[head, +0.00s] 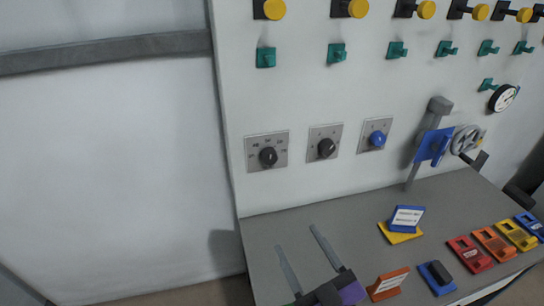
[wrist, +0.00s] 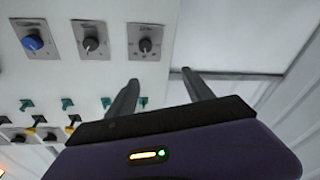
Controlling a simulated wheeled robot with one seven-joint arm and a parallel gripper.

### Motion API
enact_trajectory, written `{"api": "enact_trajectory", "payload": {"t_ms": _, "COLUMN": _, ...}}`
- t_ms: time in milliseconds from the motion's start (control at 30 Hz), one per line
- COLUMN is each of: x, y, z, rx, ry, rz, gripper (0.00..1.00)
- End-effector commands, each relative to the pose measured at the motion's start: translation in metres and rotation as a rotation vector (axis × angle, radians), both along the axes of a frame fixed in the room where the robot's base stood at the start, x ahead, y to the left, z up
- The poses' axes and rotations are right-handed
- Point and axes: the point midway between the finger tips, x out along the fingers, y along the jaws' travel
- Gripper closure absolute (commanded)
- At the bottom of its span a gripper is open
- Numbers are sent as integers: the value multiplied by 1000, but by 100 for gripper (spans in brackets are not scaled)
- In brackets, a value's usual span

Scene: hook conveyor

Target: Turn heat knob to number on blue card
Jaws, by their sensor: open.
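Three knobs sit on square grey plates on the white wall panel: a left black knob (head: 268,157) with a printed scale around it, a middle black knob (head: 327,147) and a blue knob (head: 378,139). I cannot tell which is the heat knob, as no label is legible. In the wrist view they show as the left black knob (wrist: 147,45), middle black knob (wrist: 90,44) and blue knob (wrist: 33,43). A blue card (head: 407,217) with a white label stands on the counter; its text is too small to read. My gripper (head: 296,237) is open and empty, below and apart from the knobs.
The grey counter (head: 300,216) runs below the panel. An orange card (head: 387,284), a blue switch block (head: 437,277) and several coloured blocks stand on it. A blue lever (head: 435,147) and grey handwheel (head: 467,140) are at right. Teal hooks (head: 337,53) line the wall above.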

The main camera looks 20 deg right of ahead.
Motion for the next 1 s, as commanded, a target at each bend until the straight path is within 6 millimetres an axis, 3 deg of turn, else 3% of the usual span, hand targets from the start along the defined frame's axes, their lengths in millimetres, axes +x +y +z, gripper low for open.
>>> {"api": "enact_trajectory", "payload": {"t_ms": 33, "x": 23, "y": 3, "z": 16, "rx": -31, "ry": -21, "rz": -8, "gripper": 40}}
{"api": "enact_trajectory", "payload": {"t_ms": 200, "x": 88, "y": 6, "z": 47, "rx": -152, "ry": -40, "rz": -58, "gripper": 40}}
{"api": "enact_trajectory", "payload": {"t_ms": 400, "x": 144, "y": -1, "z": 62, "rx": -294, "ry": -1, "rz": -136, "gripper": 40}}
{"api": "enact_trajectory", "payload": {"t_ms": 467, "x": 155, "y": -7, "z": 54, "rx": -344, "ry": 36, "rz": -163, "gripper": 40}}
{"api": "enact_trajectory", "payload": {"t_ms": 567, "x": 157, "y": -17, "z": 26, "rx": -425, "ry": 117, "rz": -193, "gripper": 40}}
{"api": "enact_trajectory", "payload": {"t_ms": 767, "x": 168, "y": -20, "z": 24, "rx": -455, "ry": 135, "rz": -202, "gripper": 40}}
{"api": "enact_trajectory", "payload": {"t_ms": 1000, "x": 205, "y": -23, "z": 25, "rx": -455, "ry": 136, "rz": -200, "gripper": 40}}
